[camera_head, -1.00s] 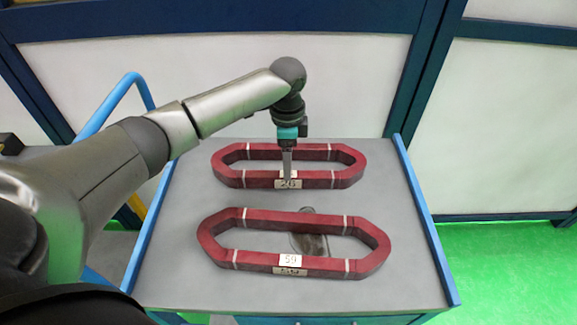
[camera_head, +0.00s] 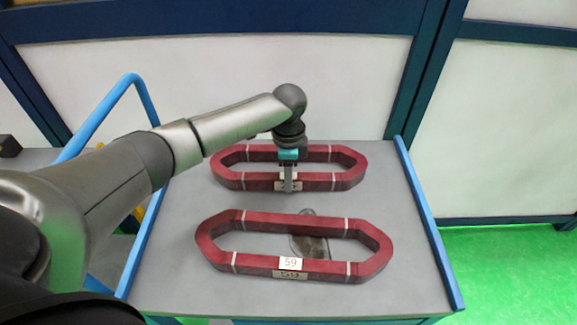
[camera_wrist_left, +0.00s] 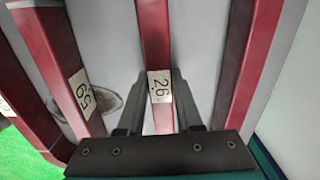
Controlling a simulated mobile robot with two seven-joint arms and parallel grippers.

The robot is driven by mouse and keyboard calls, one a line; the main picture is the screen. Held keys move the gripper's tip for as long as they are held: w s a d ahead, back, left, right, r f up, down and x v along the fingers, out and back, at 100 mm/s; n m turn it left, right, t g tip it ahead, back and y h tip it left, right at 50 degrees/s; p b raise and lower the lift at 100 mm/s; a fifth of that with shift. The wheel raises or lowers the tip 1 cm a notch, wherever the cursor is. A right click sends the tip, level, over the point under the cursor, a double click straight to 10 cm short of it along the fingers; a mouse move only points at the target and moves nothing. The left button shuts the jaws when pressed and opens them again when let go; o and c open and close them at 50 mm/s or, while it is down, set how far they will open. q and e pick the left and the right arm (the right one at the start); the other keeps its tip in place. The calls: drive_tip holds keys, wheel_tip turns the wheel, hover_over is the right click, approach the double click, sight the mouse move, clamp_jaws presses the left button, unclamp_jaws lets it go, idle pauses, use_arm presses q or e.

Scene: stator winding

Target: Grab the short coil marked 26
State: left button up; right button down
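The red coil marked 26 (camera_head: 232,178) lies at the back of the grey cart top. Contact with the bar cannot be made out. My right gripper is not in view.
A second red coil, marked 59 (camera_head: 212,256), lies nearer the front of the cart top (camera_head: 405,265). A dark oval patch (camera_head: 309,246) shows inside it. Blue rails (camera_head: 425,215) edge the cart. A white and blue wall stands behind.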

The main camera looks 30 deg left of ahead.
use_arm(q)
clamp_jaws()
idle(0.8)
drive_tip(key=shift+w+r, duration=0.1)
drive_tip(key=shift+r, duration=0.05)
